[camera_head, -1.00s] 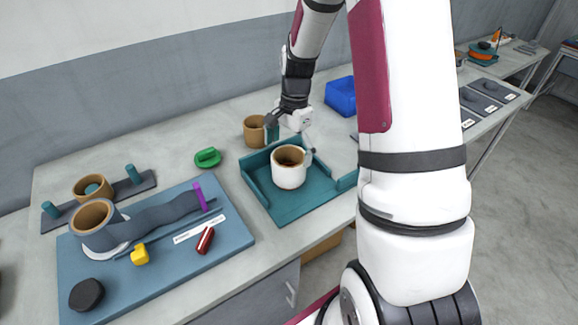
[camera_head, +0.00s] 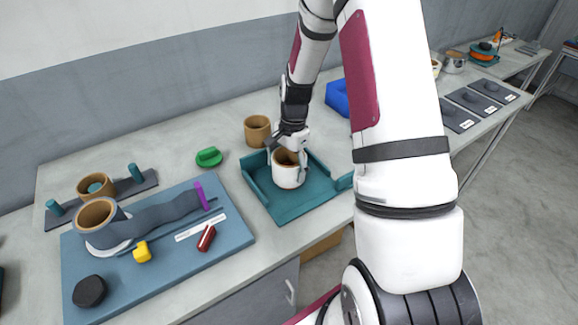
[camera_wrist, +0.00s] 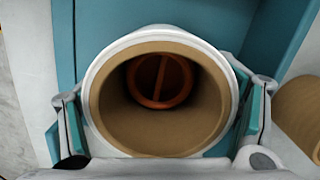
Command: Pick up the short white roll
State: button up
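The short white roll (camera_head: 289,176) stands upright in a teal tray (camera_head: 292,208) on the bench. In the wrist view the roll (camera_wrist: 163,38) shows its white rim, brown core and an orange piece with a crossbar deep inside the hole. My gripper (camera_head: 287,160) is lowered over the roll from above, with one finger on each side of it. In the wrist view my gripper (camera_wrist: 161,115) has its teal pads close beside the roll's left and right sides. The fingers are spread about the roll's width; firm contact is not clear.
A brown roll (camera_head: 257,130) stands just behind the tray, and a green object (camera_head: 209,157) lies to its left. A blue board (camera_head: 165,275) with a dark strip and small parts fills the left. A blue bin (camera_head: 337,97) is behind my arm.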

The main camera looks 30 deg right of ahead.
jog(key=c, duration=0.5)
